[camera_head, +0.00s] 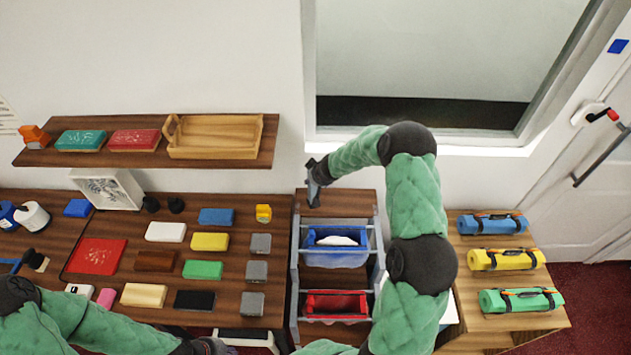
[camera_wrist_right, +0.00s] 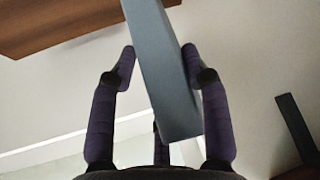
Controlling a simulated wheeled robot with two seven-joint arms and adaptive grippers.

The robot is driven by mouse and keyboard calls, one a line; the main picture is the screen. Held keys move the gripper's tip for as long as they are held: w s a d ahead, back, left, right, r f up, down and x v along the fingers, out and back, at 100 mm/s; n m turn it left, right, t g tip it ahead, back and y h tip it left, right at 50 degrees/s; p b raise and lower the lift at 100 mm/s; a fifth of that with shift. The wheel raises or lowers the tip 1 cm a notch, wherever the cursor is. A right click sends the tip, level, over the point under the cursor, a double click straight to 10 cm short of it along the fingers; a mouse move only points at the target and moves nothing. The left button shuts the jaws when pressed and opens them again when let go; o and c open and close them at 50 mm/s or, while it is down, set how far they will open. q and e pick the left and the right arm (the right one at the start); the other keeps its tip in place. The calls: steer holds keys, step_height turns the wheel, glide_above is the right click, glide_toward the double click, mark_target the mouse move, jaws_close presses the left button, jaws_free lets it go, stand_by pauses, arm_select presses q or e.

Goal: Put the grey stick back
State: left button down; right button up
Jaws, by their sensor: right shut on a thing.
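The grey stick (camera_wrist_right: 163,75) is a long blue-grey bar in the right wrist view. It passes between the dark purple fingers of my right gripper (camera_wrist_right: 160,62), which is shut on it. The stick's upper end runs out of that picture. In the head view my right gripper (camera_head: 315,178) is raised in front of the wall, above the back of the rack and left of the window. There the stick and fingers are too small and dark to separate. My left gripper (camera_head: 215,346) is at the bottom edge, partly cut off; its fingers are unclear.
A rack (camera_head: 295,270) holds a blue bin (camera_head: 335,258) and a red bin (camera_head: 335,304). Left, a wooden table (camera_head: 128,215) carries coloured blocks and several grey blocks (camera_head: 260,243). A wall shelf (camera_head: 60,157) bears a wooden tray (camera_head: 215,153). Rolled mats (camera_head: 505,258) lie right.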

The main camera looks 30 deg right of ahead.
stand_by(0.3)
steer(key=shift+f, duration=0.15)
steer(key=o, duration=1)
